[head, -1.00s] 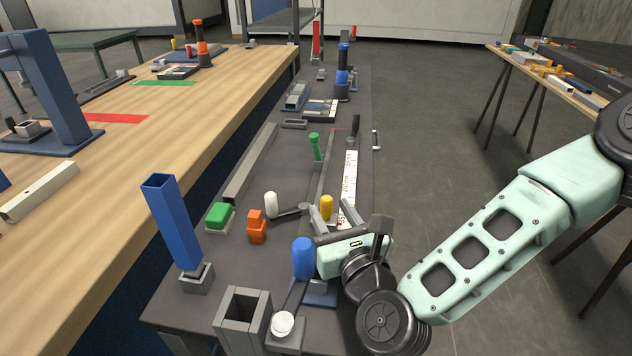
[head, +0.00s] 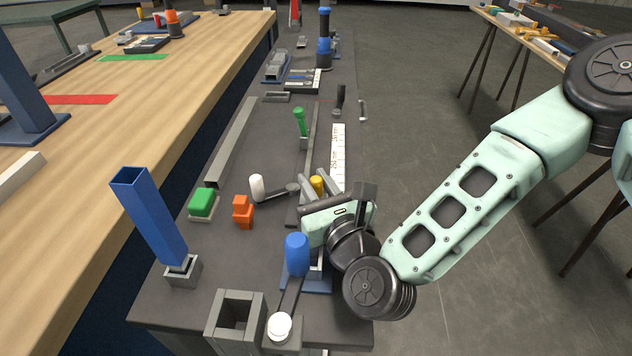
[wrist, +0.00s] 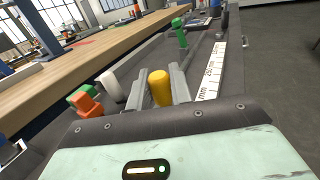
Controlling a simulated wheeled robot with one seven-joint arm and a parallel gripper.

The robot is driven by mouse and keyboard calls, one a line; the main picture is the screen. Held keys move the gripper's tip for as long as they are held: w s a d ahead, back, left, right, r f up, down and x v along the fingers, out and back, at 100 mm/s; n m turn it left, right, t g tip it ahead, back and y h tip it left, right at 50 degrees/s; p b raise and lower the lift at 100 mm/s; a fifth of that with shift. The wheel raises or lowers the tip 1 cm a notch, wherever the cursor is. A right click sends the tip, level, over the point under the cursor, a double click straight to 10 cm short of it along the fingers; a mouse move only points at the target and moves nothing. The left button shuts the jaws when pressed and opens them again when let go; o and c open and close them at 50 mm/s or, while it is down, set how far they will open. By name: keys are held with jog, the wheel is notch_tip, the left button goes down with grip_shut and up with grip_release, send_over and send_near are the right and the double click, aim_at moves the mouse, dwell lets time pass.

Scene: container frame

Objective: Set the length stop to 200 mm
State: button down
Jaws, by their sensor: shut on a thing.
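My gripper (head: 319,183) is shut on an upright yellow knob (head: 317,188) beside a rail. In the wrist view the yellow knob (wrist: 160,88) stands between the two grey fingers. A white scale strip (head: 338,155) marked in mm runs along the rail on the right. The scale also shows in the wrist view (wrist: 212,78), but its numbers are too small to read with certainty, and the near part is hidden by my gripper. A green knob (head: 300,122) stands farther along the rail. What the yellow knob joins to underneath is hidden.
A white-handled lever (head: 257,188), an orange block (head: 242,210) and a green button (head: 202,203) lie to the left. A blue knob (head: 296,254) stands close to my wrist. A blue square tube (head: 150,215) leans at the near left.

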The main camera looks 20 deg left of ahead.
jog(key=w+a+b, duration=0.1)
jog(key=w, duration=0.5)
jog(key=w+a+b, duration=0.1)
jog(key=w+b, duration=0.1)
jog(key=w, duration=0.4)
jog(key=w+a+b, duration=0.2)
jog(key=w, duration=0.4)
jog(key=shift+a, duration=0.1)
jog(key=c, duration=1.3)
grip_release()
